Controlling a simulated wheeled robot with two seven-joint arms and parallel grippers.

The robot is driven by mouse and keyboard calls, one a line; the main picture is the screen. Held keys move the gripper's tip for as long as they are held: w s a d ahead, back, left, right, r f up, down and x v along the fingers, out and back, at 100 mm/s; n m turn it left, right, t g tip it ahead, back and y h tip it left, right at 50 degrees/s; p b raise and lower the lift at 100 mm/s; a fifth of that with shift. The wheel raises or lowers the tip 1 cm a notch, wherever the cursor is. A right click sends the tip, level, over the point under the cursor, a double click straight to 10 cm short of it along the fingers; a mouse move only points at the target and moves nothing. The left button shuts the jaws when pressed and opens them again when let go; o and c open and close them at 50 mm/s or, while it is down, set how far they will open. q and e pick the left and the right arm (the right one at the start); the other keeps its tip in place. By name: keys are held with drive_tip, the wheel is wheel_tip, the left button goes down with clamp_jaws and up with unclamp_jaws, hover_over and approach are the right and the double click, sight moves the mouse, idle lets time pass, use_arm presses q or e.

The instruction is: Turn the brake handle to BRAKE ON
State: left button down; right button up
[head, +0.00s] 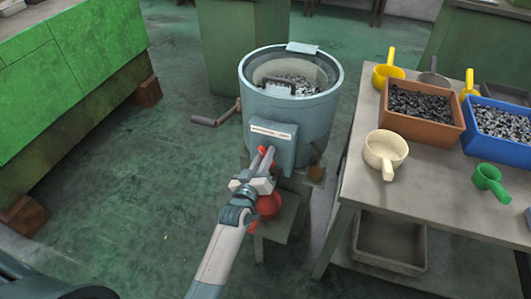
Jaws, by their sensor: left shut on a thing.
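The blue-grey round machine tub (292,112) stands in the middle, with a box on its front. A white label plate (273,132) is on that box; its print is too small to read. My left gripper (264,160) is at the front of the box, just below the label, shut on the red brake handle (262,150). Only small red parts of the handle show around the fingers; its exact angle is hidden. My right gripper is not in view.
A side crank (215,115) sticks out left of the tub. A red round thing (268,205) sits below my gripper. At right, a table (348,185) holds a brown bin (425,127), a blue bin (480,143) and scoops. Green floor is clear at left.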

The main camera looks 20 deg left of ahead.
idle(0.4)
use_arm(q)
drive_tip(key=c, duration=1.6)
unclamp_jaws()
drive_tip(key=shift+c, duration=0.2)
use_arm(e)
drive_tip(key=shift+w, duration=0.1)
use_arm(q)
drive_tip(key=shift+s, duration=0.1)
